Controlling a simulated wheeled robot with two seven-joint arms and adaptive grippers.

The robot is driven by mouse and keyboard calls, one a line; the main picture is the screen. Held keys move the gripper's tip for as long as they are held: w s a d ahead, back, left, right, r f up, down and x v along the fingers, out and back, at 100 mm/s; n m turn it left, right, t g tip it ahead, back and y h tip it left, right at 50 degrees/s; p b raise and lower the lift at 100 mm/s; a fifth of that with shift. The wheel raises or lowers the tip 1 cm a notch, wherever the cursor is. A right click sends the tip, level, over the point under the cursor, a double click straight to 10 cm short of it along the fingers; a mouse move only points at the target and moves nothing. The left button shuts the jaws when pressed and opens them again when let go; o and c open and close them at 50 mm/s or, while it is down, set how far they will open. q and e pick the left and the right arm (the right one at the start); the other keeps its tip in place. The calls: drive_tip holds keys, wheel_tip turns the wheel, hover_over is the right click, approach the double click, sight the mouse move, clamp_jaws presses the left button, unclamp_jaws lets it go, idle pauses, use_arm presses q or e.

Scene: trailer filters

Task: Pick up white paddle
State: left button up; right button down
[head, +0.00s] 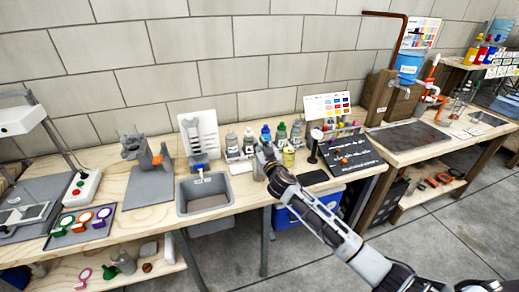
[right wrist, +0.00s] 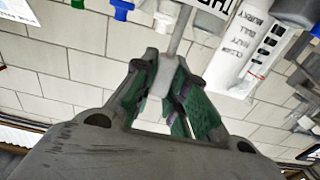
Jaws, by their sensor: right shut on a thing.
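My right gripper (head: 264,153) is over the workbench, in front of a row of bottles. In the right wrist view its green-padded fingers (right wrist: 172,95) are closed around a pale grey stem (right wrist: 168,72). The stem runs up out of the frame, so I cannot tell if it is the white paddle's handle. A small pale round disc (head: 316,134) stands upright on a dark stand to the right of my gripper. Coloured paddles (head: 84,218) lie on a dark tray at the left. My left gripper is out of view.
A grey basin (head: 204,208) is set in the bench left of my gripper. Bottles (head: 265,134) stand close behind it. A dark mat with small items (head: 350,158) lies to the right, under a colour chart (head: 327,105). Bare wood shows left of the basin.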

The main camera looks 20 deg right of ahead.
wheel_tip(320, 180, up, 6)
drive_tip(key=shift+f+p, duration=0.25)
drive_tip(key=shift+p, duration=0.1)
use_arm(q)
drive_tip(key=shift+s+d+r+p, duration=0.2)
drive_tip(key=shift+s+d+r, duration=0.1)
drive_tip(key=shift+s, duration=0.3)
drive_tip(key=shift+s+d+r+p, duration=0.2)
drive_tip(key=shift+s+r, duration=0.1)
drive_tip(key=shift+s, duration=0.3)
use_arm(e)
wheel_tip(320, 180, up, 11)
drive_tip(key=shift+r, duration=0.15)
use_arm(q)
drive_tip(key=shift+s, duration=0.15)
